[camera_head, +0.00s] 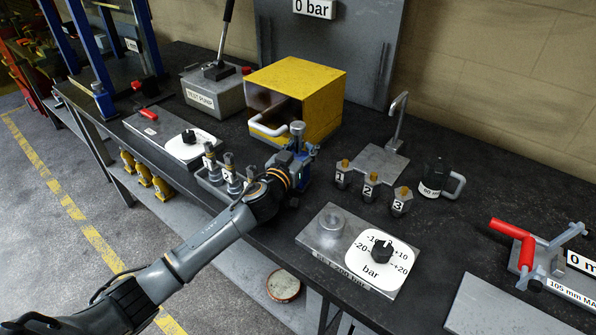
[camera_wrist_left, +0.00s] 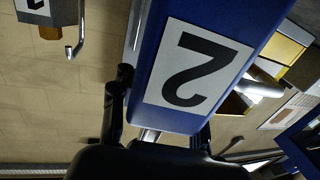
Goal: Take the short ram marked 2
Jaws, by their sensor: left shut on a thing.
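The short ram is a blue body with a white label reading 2 (camera_wrist_left: 195,65), large and turned in the left wrist view. My left gripper (camera_wrist_left: 163,125) is shut on it, with dark fingers on either side of the body. In the head view the gripper (camera_head: 284,172) is at the front of the bench, before the yellow box. The ram's grey metal top (camera_head: 297,129) rises above the gripper there, and much of its body is hidden. I cannot tell whether its base touches anything. My right gripper is not in view.
Small grey rams in a rack (camera_head: 228,178) stand just left of the gripper. The yellow box (camera_head: 310,90) is behind. A test pump (camera_head: 213,92) stands at back left.

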